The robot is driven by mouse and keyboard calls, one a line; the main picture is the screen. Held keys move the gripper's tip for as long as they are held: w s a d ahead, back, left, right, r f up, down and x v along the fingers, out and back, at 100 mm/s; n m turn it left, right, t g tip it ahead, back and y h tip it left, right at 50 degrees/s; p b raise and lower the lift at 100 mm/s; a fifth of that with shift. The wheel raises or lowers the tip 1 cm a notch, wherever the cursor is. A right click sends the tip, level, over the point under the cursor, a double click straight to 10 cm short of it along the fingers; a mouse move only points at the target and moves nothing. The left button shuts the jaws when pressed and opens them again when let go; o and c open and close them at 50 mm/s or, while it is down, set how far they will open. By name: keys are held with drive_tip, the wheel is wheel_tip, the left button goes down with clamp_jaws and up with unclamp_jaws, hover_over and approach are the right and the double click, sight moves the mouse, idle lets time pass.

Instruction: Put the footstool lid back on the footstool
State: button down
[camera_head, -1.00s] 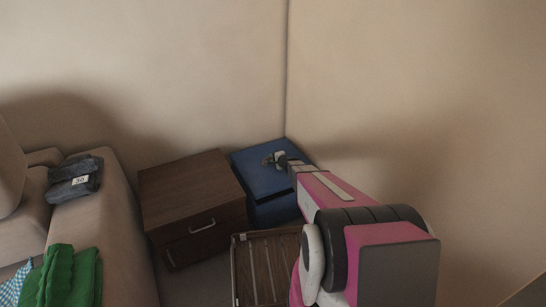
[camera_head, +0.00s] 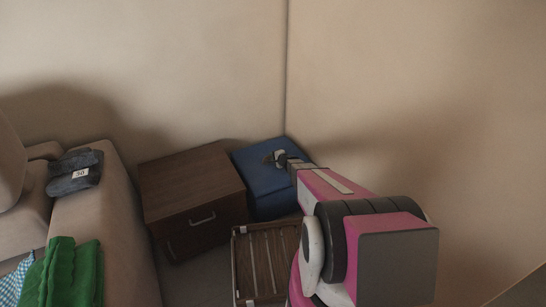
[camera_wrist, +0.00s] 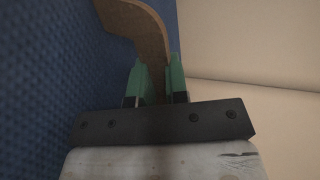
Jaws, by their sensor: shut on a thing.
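The blue footstool (camera_head: 268,207) stands in the room's corner, right of a brown cabinet. Its blue lid (camera_head: 256,170) lies over the top of the footstool, with no clear gap showing between them. My gripper (camera_head: 279,157) is at the lid's top face. In the wrist view its green fingertips (camera_wrist: 157,72) are shut on a curved tan strap (camera_wrist: 150,30), a handle of the lid. The woven blue lid surface (camera_wrist: 45,90) fills the left of that view. My arm hides the footstool's right side, so I cannot tell whether the lid sits flush there.
The brown cabinet (camera_head: 190,185) stands close on the left of the footstool. A slatted wooden basket (camera_head: 262,262) is in front. Walls (camera_head: 400,90) close the corner behind and right. A beige sofa (camera_head: 110,220) with green cloth (camera_head: 70,272) and dark folded clothing (camera_head: 75,174) is at left.

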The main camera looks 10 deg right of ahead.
drive_tip(key=shift+f, duration=0.95)
idle(0.6)
drive_tip(key=c, duration=1.1)
unclamp_jaws()
drive_tip(key=shift+f, duration=0.1)
drive_tip(key=shift+o, duration=0.2)
drive_tip(key=shift+s, duration=0.1)
drive_tip(key=v, duration=0.7)
drive_tip(key=r+v, duration=0.1)
drive_tip(key=v, duration=0.3)
drive_tip(key=shift+r, duration=0.1)
drive_tip(key=s+a+r+n+g+y, duration=0.2)
drive_tip(key=s+a+r+n+g, duration=0.5)
drive_tip(key=s+a+r+n, duration=0.45)
drive_tip(key=s+d+r+n+g+h, duration=0.1)
drive_tip(key=s+d+r+g+h, duration=0.1)
drive_tip(key=s, duration=0.6)
drive_tip(key=s+d+r+g+h, duration=0.3)
drive_tip(key=s+d+r+h, duration=0.1)
drive_tip(key=s+r+h, duration=0.2)
drive_tip(key=shift+s+d+r+n, duration=0.35)
drive_tip(key=shift+s+r, duration=0.15)
drive_tip(key=shift+s, duration=0.65)
